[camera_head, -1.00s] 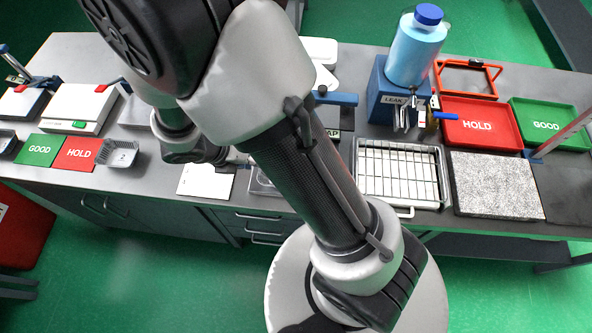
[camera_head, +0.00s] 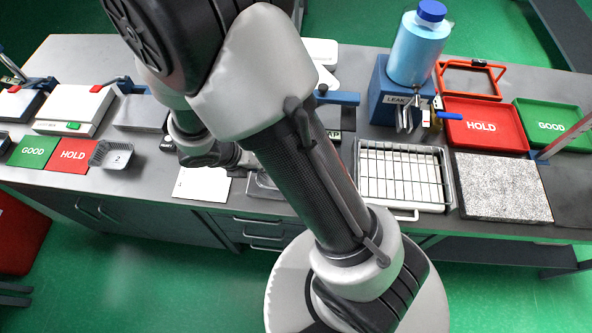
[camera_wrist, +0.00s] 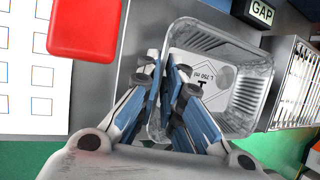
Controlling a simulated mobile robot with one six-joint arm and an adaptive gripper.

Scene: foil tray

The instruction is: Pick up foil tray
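A clear-silver foil tray (camera_wrist: 235,48) with ribbed walls and a printed label on its floor lies below my gripper in the wrist view. In the head view only a corner of this tray (camera_head: 257,188) shows past my arm. My gripper (camera_wrist: 166,68) has its blue-padded fingers at the tray's left wall, close together, one toward the outside and one over the inside. The fingers hide part of that wall, and I cannot tell whether they touch it.
A white sheet with squares (camera_wrist: 30,90) and a red block (camera_wrist: 85,28) lie left of the tray. The bench's front edge is close.

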